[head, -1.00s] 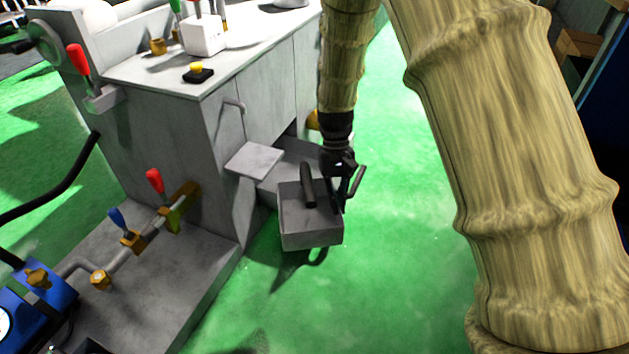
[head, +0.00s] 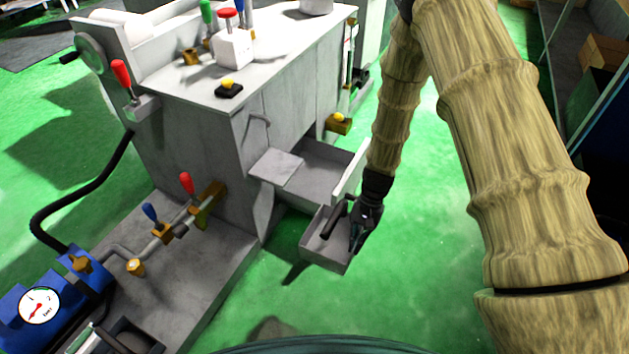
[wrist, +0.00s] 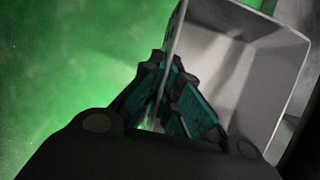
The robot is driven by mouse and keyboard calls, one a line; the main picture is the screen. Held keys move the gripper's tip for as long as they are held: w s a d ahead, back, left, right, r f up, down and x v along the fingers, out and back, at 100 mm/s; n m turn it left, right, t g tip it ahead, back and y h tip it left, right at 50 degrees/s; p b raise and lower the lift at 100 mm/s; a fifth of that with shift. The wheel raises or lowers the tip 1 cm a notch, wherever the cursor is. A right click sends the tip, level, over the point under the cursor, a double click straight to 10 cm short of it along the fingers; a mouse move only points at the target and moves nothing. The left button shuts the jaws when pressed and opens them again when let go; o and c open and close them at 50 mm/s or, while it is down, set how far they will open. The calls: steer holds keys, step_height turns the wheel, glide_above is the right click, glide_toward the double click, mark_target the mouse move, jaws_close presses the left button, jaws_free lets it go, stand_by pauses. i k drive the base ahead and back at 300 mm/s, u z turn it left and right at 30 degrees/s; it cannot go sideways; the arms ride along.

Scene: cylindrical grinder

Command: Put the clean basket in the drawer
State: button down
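The basket (head: 312,252) is a small grey open box. It hangs in the air in front of the open drawer and looks empty in the wrist view (wrist: 245,60). My gripper (head: 358,238) is at its right side. In the wrist view my fingers (wrist: 162,112) close on the basket's near wall, one on each side. The drawer (head: 325,165) is pulled out of the grey cabinet and its visible inside is empty. Its upright front panel (head: 350,174) lies behind and above the basket in the head view. A dark bar (head: 335,219) shows by the basket; its owner is unclear.
A flat grey plate (head: 275,167) lies at the drawer's left side. The machine top (head: 270,70) holds a white block (head: 232,46) with buttons. A valve pipe (head: 165,230) and blue pump (head: 45,290) stand at the left. Green floor is open on the right.

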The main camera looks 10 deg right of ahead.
mark_target(314, 182)
steer(key=i, duration=1.5)
